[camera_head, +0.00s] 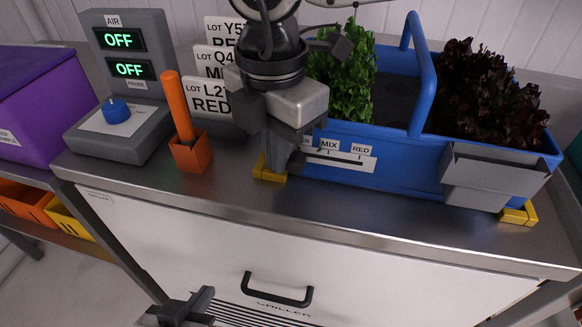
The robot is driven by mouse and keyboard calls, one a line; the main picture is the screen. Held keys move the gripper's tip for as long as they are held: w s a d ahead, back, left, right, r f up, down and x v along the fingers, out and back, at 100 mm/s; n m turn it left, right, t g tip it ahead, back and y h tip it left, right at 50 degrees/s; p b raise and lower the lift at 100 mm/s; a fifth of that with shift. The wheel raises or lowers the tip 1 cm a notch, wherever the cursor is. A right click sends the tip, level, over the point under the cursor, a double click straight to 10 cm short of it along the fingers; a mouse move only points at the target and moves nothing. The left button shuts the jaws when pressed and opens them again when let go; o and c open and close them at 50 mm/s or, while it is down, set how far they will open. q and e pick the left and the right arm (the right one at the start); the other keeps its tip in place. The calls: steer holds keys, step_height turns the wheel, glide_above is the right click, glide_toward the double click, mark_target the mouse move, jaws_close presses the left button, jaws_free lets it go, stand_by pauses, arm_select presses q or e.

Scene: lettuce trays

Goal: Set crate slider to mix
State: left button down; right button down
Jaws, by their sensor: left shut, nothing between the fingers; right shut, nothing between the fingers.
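The blue crate (400,178) stands on the steel counter. Its front carries a white slider label (352,164) reading MIX in the middle and RED at the right; the left word is partly covered, with only its end showing. A dark slot runs under the words. A dark rounded piece (297,161), seemingly the slider knob, sits at the slot's left end, left of MIX. My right gripper (280,160) is shut, pointing down in front of the crate's left part, close beside that piece; contact cannot be told. My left gripper (188,305) is shut and empty, low in front of the cabinet.
Left stand an orange marker in a cup (190,153), lot signs (210,95) and an air control box (125,75).

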mark_target(302, 164)
steer(key=shift+s+d+b, duration=0.25)
steer(key=shift+d+b, duration=0.15)
steer(key=shift+d, duration=0.4)
steer(key=shift+s+d+b, duration=0.25)
steer(key=shift+d+b, duration=0.15)
steer(key=shift+d, duration=0.35)
steer(key=shift+a, duration=0.15)
steer(key=shift+w+a, duration=0.15)
steer(key=shift+a, duration=0.15)
steer(key=shift+a+r, duration=0.1)
steer(key=shift+a, duration=0.05)
steer(key=shift+r+p, duration=1.7)
steer(key=shift+r, duration=2.25)
